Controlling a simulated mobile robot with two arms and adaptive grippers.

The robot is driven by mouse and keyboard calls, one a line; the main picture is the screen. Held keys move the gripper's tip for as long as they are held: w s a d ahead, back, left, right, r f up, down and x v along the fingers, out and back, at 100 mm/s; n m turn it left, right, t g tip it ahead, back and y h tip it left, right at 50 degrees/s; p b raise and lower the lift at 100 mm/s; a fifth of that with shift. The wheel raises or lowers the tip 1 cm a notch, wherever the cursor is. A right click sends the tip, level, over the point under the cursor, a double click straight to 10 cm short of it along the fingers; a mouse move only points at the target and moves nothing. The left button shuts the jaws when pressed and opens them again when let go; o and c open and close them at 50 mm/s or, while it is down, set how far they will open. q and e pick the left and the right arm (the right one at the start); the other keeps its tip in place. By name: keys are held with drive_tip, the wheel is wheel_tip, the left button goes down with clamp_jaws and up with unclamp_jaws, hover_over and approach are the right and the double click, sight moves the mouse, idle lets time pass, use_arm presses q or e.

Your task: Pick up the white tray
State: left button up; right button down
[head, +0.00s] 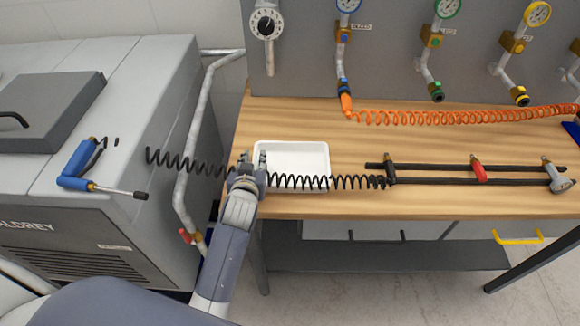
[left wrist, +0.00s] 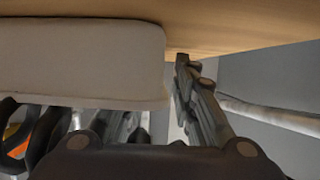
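The white tray (head: 312,155) lies on the wooden workbench near its front left corner, in the head view. Its pale side fills the upper left of the left wrist view (left wrist: 80,60). My left gripper (head: 253,157) is at the tray's left rim with its fingers apart. One finger is just outside the rim and the other appears over the tray's inside. My right gripper is not in view.
A black coiled hose (head: 350,182) crosses the tray's front and my gripper, joining a black pipe rack (head: 430,181) at right. An orange coiled hose (head: 440,118) lies behind. Left stand a grey machine (head: 130,215), a blue torch-like tool (head: 80,165) and a metal rail (head: 185,180).

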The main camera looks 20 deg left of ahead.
use_arm(q)
drive_tip(key=shift+s+d+r, duration=0.1)
drive_tip(key=shift+s+d, duration=0.05)
drive_tip(key=shift+s, duration=0.2)
drive_tip(key=c, duration=0.4)
clamp_jaws()
drive_tip(key=shift+w, duration=0.2)
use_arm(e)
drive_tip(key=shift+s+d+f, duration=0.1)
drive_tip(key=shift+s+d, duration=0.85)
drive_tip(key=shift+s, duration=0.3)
